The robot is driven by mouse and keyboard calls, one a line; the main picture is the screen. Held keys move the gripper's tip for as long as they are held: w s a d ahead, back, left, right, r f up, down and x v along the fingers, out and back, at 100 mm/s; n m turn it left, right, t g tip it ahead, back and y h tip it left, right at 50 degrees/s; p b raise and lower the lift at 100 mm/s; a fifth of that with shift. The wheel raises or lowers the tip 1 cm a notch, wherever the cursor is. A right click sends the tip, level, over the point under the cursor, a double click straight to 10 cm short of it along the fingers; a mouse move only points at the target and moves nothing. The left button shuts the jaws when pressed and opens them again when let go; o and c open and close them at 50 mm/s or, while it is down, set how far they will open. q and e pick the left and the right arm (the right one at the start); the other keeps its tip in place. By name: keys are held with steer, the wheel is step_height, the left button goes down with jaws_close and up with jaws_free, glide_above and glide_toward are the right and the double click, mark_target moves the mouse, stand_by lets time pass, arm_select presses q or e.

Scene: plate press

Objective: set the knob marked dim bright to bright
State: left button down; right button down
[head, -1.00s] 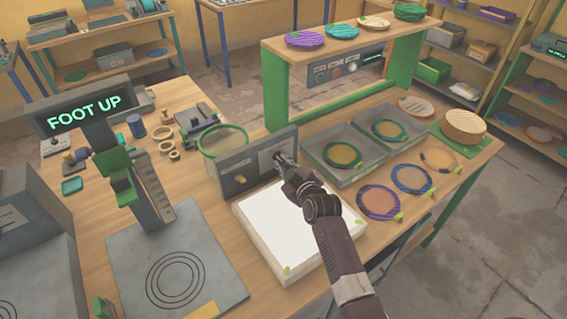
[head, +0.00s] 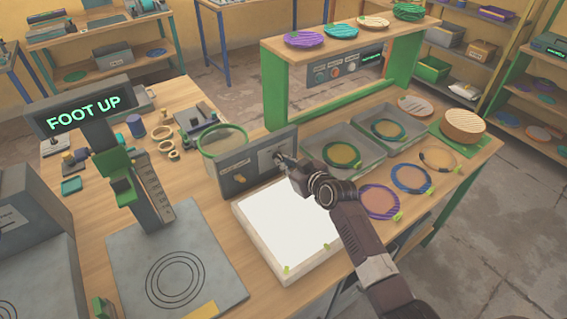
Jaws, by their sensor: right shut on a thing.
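A grey upright panel (head: 237,178) stands along the back edge of a white light box (head: 285,225). My right gripper (head: 281,160) is at the right half of the panel's front face. It is shut on the knob there, which its fingers mostly hide. The marks around the knob are too small and covered to read. A tan switch or label (head: 240,180) shows on the panel's left half. The light box's top looks evenly white. My left gripper is not in view.
Grey trays with ringed discs (head: 342,152) stand right of the panel. Hoops (head: 379,202) lie on the wooden table right of my right arm. A press with a "FOOT UP" display (head: 83,112) stands left. A green-rimmed round container (head: 222,139) is behind the panel.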

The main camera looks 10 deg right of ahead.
steer(key=shift+d+f+m+y+b, duration=0.1)
steer(key=shift+f+m+y+b, duration=0.05)
steer(key=shift+m+y+b, duration=0.3)
steer(key=shift+d+f+m+y+b, duration=0.1)
steer(key=shift+m+y+b, duration=0.15)
steer(key=shift+m+b, duration=0.3)
steer(key=shift+w+m+g+y+b, duration=0.1)
steer(key=shift+m+g+y+b, duration=0.35)
steer(key=shift+m+b, duration=0.6)
steer(key=shift+m+y+b, duration=0.45)
steer(key=shift+y+b, duration=0.1)
steer(key=shift+b, duration=0.6)
steer(key=shift+r+m+y+b, duration=0.1)
steer(key=shift+m+y+b, duration=0.2)
steer(key=shift+m+b, duration=0.3)
steer(key=c, duration=2)
jaws_free()
steer(key=shift+d, duration=0.15)
